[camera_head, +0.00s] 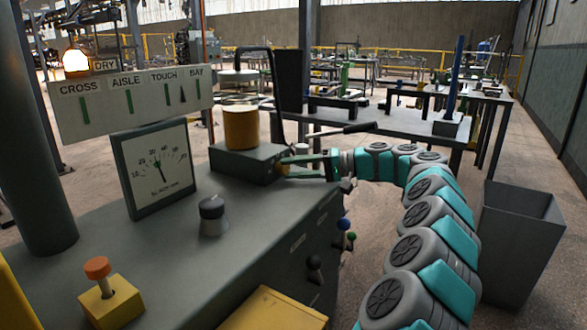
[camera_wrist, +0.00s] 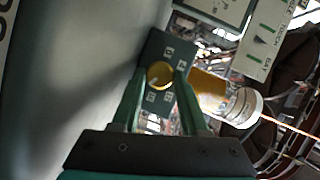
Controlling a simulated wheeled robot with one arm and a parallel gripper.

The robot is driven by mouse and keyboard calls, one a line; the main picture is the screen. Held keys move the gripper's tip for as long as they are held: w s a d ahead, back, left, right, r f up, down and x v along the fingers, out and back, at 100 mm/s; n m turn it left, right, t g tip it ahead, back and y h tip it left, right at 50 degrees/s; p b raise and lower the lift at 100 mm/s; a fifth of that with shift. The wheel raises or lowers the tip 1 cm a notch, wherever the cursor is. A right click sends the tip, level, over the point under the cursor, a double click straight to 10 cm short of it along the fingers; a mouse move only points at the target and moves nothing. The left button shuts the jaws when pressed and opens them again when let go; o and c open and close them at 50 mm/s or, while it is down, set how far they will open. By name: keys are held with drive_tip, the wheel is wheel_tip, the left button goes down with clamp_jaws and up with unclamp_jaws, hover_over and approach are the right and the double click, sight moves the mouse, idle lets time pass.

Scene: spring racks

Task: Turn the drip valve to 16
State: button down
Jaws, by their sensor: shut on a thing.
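The drip valve shows as a yellow round knob (camera_wrist: 160,75) on the face of a dark green block, in the wrist view. The same knob (camera_head: 282,169) is small and partly covered at the block's right side in the head view. Small pale number labels surround it, too blurred to read. A light mark shows on the knob, but I cannot tell which number it points at. My gripper (camera_wrist: 161,82) is shut on the knob, one green finger on each side. In the head view my gripper (camera_head: 288,167) reaches in from the right.
An amber oil cup (camera_head: 240,128) stands on the valve block (camera_head: 243,162). A dial gauge (camera_head: 155,168), a black knob (camera_head: 212,215) and an orange-topped button (camera_head: 97,268) are on the machine top. Small ball levers (camera_head: 345,224) stick out below my arm. A grey bin (camera_head: 517,245) stands right.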

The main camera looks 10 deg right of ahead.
drive_tip(key=c, duration=0.7)
unclamp_jaws()
drive_tip(key=v, duration=0.7)
drive_tip(key=shift+d+f+b, duration=0.1)
drive_tip(key=shift+f+b, duration=0.05)
drive_tip(key=shift+b, duration=0.15)
drive_tip(key=shift+s+d, duration=0.1)
drive_tip(key=shift+d, duration=0.15)
